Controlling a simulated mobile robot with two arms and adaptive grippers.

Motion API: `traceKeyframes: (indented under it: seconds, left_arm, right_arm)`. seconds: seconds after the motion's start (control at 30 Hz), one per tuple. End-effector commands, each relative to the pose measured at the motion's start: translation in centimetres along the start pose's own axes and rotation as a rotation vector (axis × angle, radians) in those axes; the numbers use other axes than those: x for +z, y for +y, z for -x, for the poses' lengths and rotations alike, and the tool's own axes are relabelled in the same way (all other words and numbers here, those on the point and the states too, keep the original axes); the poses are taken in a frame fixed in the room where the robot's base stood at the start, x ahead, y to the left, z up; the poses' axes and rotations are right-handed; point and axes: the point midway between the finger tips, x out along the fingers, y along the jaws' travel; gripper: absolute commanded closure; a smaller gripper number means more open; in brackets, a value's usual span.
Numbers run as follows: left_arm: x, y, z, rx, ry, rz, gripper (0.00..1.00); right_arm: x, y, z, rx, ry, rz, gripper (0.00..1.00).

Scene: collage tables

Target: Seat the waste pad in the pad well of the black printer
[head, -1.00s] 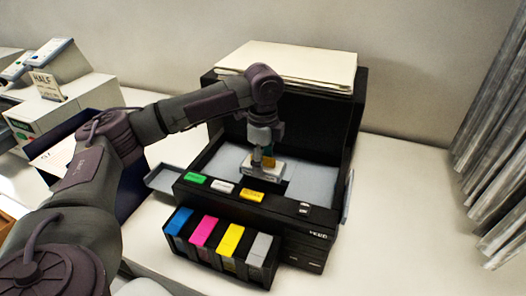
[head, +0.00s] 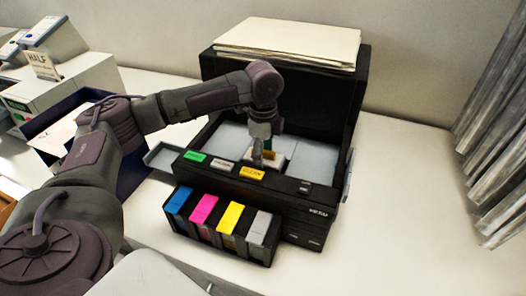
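The black printer (head: 318,190) stands on the white table with its lid raised and its grey inside showing. My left gripper (head: 264,158) points down into the middle of the printer, behind the front panel. It appears shut on the waste pad (head: 279,159), a small pale block with a tan part on top. The pad is low inside the printer, and its lower part is hidden behind the front panel. The pad well is hidden by the pad, gripper and panel, so I cannot tell whether the pad is seated. My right gripper is not in view.
Paper (head: 290,42) lies stacked on top of the printer. An open drawer holds blue, magenta, yellow and grey cartridges (head: 230,218). A shallow grey tray (head: 163,157) sits at the printer's left. White machines stand further left; a grey curtain (head: 495,150) hangs at right.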

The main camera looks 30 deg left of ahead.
Motion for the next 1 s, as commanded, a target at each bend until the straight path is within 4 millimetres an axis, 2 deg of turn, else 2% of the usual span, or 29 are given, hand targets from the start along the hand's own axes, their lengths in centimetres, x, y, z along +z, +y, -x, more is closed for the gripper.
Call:
traceKeyframes:
  seconds: [0.03,0.13,0.57,0.73,1.0]
  left_arm:
    - [0.0,0.0,0.0,0.0,0.0,0.0,0.25]
    - [0.0,0.0,0.0,0.0,0.0,0.0,0.09]
    - [0.0,0.0,0.2,0.001,0.0,-0.001,0.09]
    - [-0.1,-0.1,2.4,-0.003,0.002,-0.001,0.09]
    - [-0.1,-0.2,8.2,-0.003,0.002,0.0,0.09]
  right_arm:
    - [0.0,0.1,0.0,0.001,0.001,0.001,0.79]
    - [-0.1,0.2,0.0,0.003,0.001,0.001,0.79]
    - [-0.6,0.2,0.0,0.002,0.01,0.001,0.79]
    - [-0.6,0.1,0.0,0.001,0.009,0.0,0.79]
    - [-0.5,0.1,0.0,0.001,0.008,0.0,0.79]
